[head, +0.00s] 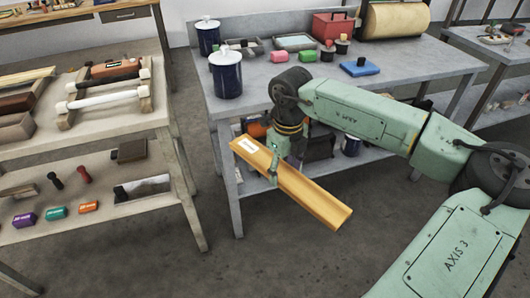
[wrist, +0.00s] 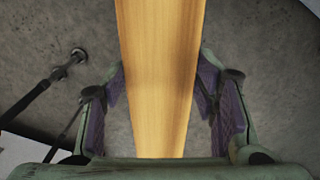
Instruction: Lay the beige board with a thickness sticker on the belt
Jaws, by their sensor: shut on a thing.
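A long yellow-tan wooden board (head: 305,190) hangs in the air in front of the grey table, sloping down to the right in the head view. It has a raised edge and a white sticker (head: 249,147) near its left end. My gripper (head: 275,167) is shut on the board between that sticker and its middle. In the wrist view the board (wrist: 160,60) runs lengthwise between the purple finger pads of my gripper (wrist: 160,90). The print on the sticker is too small to read. No belt is in sight.
The grey table (head: 255,82) behind carries blue canisters (head: 227,78), a red box (head: 332,27), small coloured blocks and a large tan roll (head: 396,20). A two-level bench (head: 150,117) with tools stands at left. The floor (head: 240,265) in front is clear.

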